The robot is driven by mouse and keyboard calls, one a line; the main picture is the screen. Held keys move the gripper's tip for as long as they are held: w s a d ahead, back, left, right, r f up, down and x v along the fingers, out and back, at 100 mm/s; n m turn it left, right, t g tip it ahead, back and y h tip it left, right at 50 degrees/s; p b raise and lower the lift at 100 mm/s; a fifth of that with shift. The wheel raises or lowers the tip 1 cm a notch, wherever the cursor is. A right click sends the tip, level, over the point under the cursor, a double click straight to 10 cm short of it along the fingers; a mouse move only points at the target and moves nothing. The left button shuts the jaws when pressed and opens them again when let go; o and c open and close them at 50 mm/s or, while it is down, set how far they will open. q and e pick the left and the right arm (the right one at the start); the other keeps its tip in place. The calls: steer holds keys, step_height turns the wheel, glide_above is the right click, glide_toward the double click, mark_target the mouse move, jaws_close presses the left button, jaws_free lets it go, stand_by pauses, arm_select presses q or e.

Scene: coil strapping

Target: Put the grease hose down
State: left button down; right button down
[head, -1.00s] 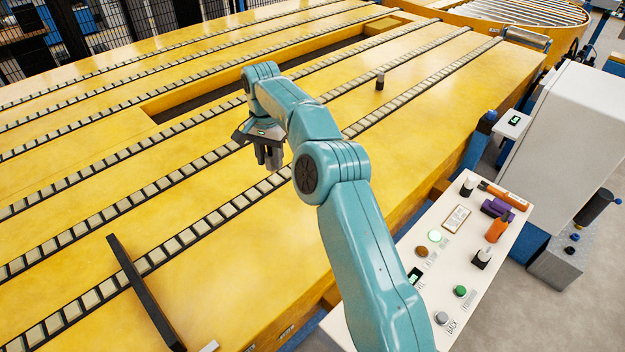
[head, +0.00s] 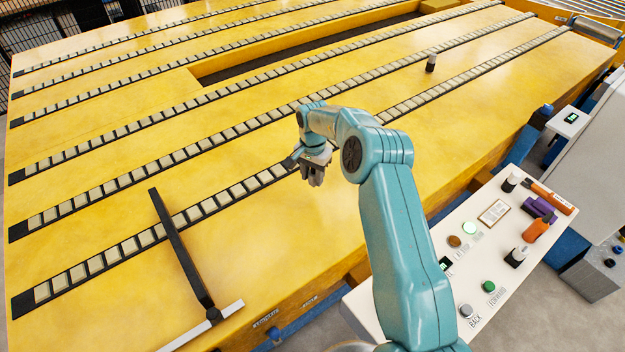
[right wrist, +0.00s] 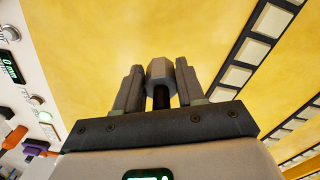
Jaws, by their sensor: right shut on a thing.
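My right gripper (head: 314,178) hangs over the yellow deck (head: 330,235), close to the nearest roller strip. In the right wrist view its two fingers (right wrist: 160,90) are shut on a grey faceted piece with a dark stem, the held end of the grease hose (right wrist: 160,72). No length of hose shows beyond the gripper. In the head view the held piece is too small to make out. The left gripper is in neither view.
A long dark bar (head: 178,245) lies across the nearest roller strip, left of my gripper. A small dark cylinder (head: 431,63) stands farther back on the deck. A white control panel (head: 465,270) with buttons and several small items is at the right.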

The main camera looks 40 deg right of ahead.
mark_target(313, 181)
step_height(313, 181, down, 3)
steer(key=shift+s+r, duration=0.1)
steer(key=shift+r, duration=0.1)
steer(key=shift+d+f, duration=0.1)
steer(key=shift+f, duration=0.05)
steer(key=shift+f, duration=0.1)
steer(key=c, duration=0.8)
jaws_free()
steer(key=shift+c, duration=0.2)
steer(key=shift+o, duration=0.8)
